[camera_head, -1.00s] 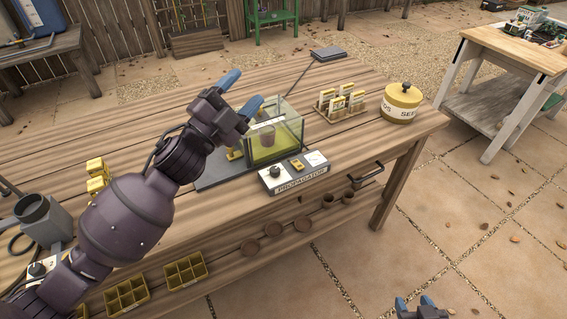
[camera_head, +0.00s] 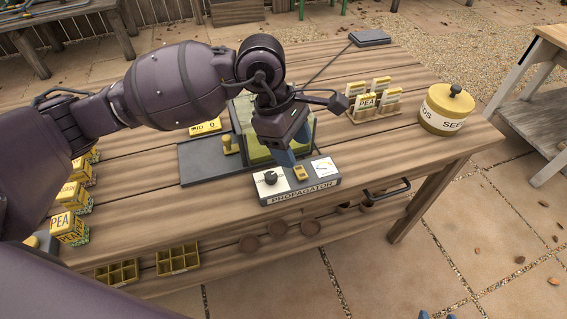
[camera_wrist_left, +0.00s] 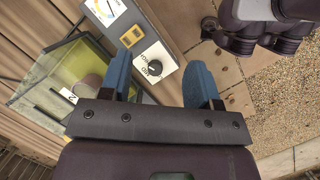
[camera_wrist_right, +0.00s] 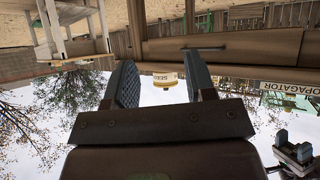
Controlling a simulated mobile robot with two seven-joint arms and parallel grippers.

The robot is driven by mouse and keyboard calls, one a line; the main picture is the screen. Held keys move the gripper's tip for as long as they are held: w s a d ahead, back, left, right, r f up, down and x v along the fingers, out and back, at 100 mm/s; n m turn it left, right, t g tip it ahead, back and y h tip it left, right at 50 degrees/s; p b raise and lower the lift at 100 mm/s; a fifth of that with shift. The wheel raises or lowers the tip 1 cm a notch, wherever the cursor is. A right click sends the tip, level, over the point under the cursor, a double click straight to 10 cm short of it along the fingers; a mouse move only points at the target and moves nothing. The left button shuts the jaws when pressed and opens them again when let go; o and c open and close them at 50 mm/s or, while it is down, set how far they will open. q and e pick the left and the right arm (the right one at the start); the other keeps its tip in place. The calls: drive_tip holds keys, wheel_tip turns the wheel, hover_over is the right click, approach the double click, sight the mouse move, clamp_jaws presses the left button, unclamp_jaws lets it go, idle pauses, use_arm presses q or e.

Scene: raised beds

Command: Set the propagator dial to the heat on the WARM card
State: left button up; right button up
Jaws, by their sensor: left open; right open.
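The propagator panel (camera_head: 298,191) sits near the table's front edge. It has a dark knob dial (camera_head: 270,178) on a white plate, a yellow piece (camera_head: 301,173) in the middle and a white card with a coloured scale (camera_head: 322,168). The left wrist view also shows the dial (camera_wrist_left: 154,68). My left gripper (camera_head: 293,147) is open and empty above and behind the panel; in its wrist view the dial lies between the fingers' lines, apart from them. My right gripper (camera_wrist_right: 161,85) is open and empty, low in front of the table. I cannot make out a card reading WARM.
A glass propagator box (camera_head: 245,115) stands behind the panel, partly hidden by my left arm. A packet rack (camera_head: 374,112) and a seed tin (camera_head: 447,110) stand to the right. A drawer handle (camera_head: 386,190) juts from the table front. Seed boxes (camera_head: 70,228) stand at left.

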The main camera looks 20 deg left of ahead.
sight(271, 175)
use_arm(q)
drive_tip(key=a+f+y, duration=0.1)
drive_tip(key=f, duration=0.2)
drive_tip(key=a+f+m+y+b, duration=0.1)
drive_tip(key=a+f, duration=0.1)
drive_tip(key=f, duration=0.1)
drive_tip(key=a+f+y, duration=0.1)
drive_tip(key=a+f, duration=0.1)
drive_tip(key=f, duration=0.2)
drive_tip(key=shift+w+m+y, duration=0.3)
drive_tip(key=shift+w+y, duration=0.1)
drive_tip(key=shift+f+b, duration=0.3)
drive_tip(key=shift+f, duration=0.55)
drive_tip(key=shift+c, duration=0.3)
drive_tip(key=c, duration=0.9)
drive_tip(key=shift+o, duration=0.2)
